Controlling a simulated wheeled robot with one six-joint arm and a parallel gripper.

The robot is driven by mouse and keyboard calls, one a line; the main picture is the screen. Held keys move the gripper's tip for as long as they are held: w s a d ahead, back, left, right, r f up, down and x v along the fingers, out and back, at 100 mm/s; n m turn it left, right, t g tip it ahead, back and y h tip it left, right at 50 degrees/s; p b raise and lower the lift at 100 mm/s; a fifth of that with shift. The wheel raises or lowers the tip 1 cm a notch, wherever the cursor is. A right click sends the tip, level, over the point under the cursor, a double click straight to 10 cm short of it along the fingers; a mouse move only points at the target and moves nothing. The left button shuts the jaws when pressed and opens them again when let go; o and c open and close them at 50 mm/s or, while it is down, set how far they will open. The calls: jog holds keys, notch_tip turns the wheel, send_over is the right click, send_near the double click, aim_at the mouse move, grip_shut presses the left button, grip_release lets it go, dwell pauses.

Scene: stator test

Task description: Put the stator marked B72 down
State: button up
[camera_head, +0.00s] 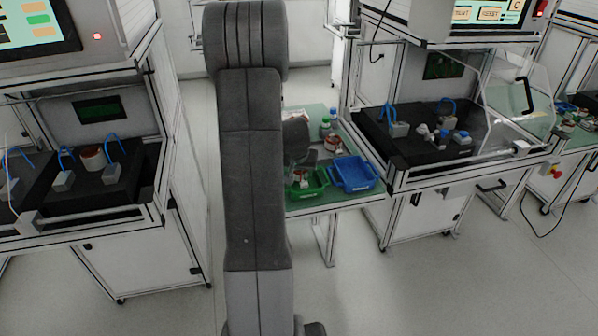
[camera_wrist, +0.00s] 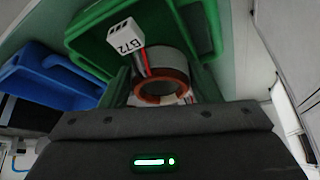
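The stator marked B72 (camera_wrist: 165,66) is a pale ring with a copper-coloured inner edge. Its white connector (camera_wrist: 124,38) carries the label B72 and hangs on red, black and white wires. My gripper (camera_wrist: 163,88) has a finger on either side of the stator and appears shut on it. In the head view my gripper (camera_head: 302,166) points down over the green bin (camera_head: 318,187), and part of the stator shows small below it. I cannot tell whether the stator touches the bin floor. The green bin also shows behind the stator in the wrist view (camera_wrist: 88,35).
A blue bin (camera_head: 366,178) stands right of the green one on the green-topped table (camera_head: 312,208). Another stator (camera_head: 333,144) and small bottles (camera_head: 328,125) are behind the bins. Test stations (camera_head: 430,135) stand to the left and right. My arm hides part of the table.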

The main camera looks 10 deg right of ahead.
aim_at(299, 189)
jog(key=shift+o, duration=0.5)
jog(key=shift+g, duration=0.5)
jog(key=s+f, duration=0.2)
jog(key=f, duration=0.1)
jog(key=shift+f, duration=0.25)
jog(key=shift+a, duration=0.1)
jog(key=shift+w+a+r+p, duration=0.15)
jog(key=shift+w+r+p, duration=0.1)
jog(key=shift+r+p, duration=0.7)
jog(key=shift+w+a, duration=0.1)
jog(key=shift+w, duration=0.05)
jog(key=v, duration=1.1)
jog(key=shift+w+d+r+b, duration=0.25)
jog(key=shift+w+d+b, duration=0.05)
jog(key=shift+d, duration=0.05)
